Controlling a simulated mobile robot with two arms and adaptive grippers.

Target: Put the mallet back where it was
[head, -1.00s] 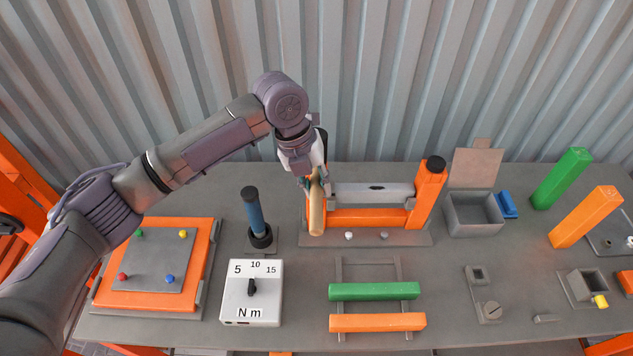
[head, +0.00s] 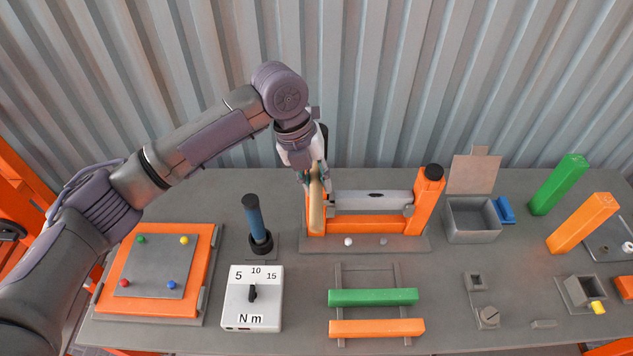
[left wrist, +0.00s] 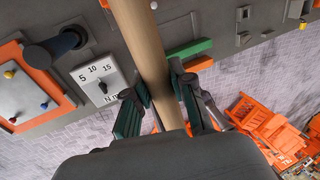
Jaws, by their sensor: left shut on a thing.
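My left gripper (head: 313,178) is shut on the pale wooden handle of the mallet (head: 316,208). In the head view the handle points toward the camera, in front of the left end of the orange frame (head: 365,224). In the left wrist view the handle (left wrist: 148,55) runs up out of the picture from between the two fingers (left wrist: 160,105). I cannot make out the mallet's head; the gripper or the picture edge hides it. Whether the handle touches the frame cannot be told. My right gripper is not in view.
The orange frame has a grey bar and a black-capped right post (head: 427,195). A blue-handled tool (head: 254,218) stands upright left of it. A torque box (head: 252,310), green bar (head: 373,297), orange bar (head: 376,327) and open grey box (head: 472,218) are nearby.

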